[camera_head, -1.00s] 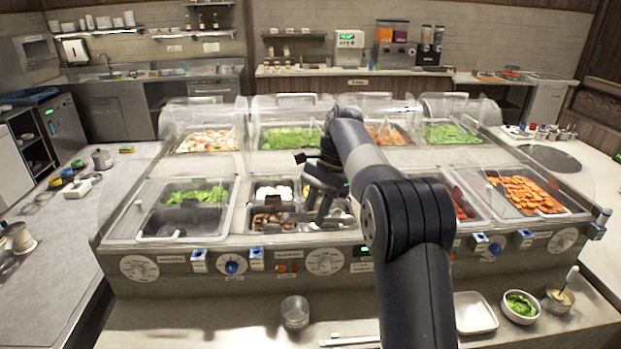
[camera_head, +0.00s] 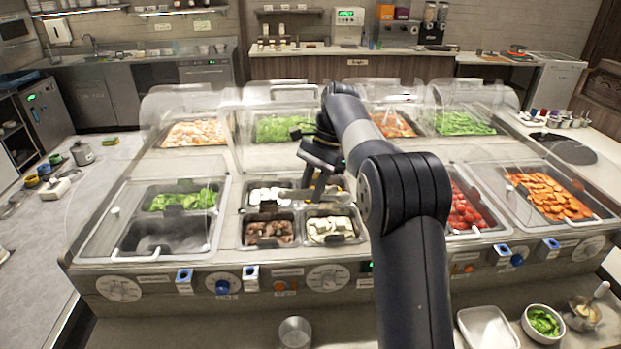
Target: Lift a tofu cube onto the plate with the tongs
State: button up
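A group of small wells sits in the front middle of the counter. White pieces (camera_head: 268,193) lie in its rear left well, and pale cream pieces (camera_head: 330,229) lie in its front right well. I cannot tell which of these are tofu. My gripper (camera_head: 316,197) points down over the rear right of this group, behind the cream pieces. Its fingers are small and dark, and I cannot tell whether they are apart or hold anything. A white square plate (camera_head: 487,329) lies on the front ledge at the right, partly cut by the frame's edge. No tongs can be made out.
Dark brown pieces (camera_head: 269,232) fill the front left well. Red tomatoes (camera_head: 464,210) and orange slices (camera_head: 550,195) lie right of my arm.

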jog(key=shift+s+r, duration=0.1)
jog(key=shift+s, duration=0.1)
jog(key=shift+f+b, duration=0.65)
jog(key=shift+f, duration=4.4)
grip_shut()
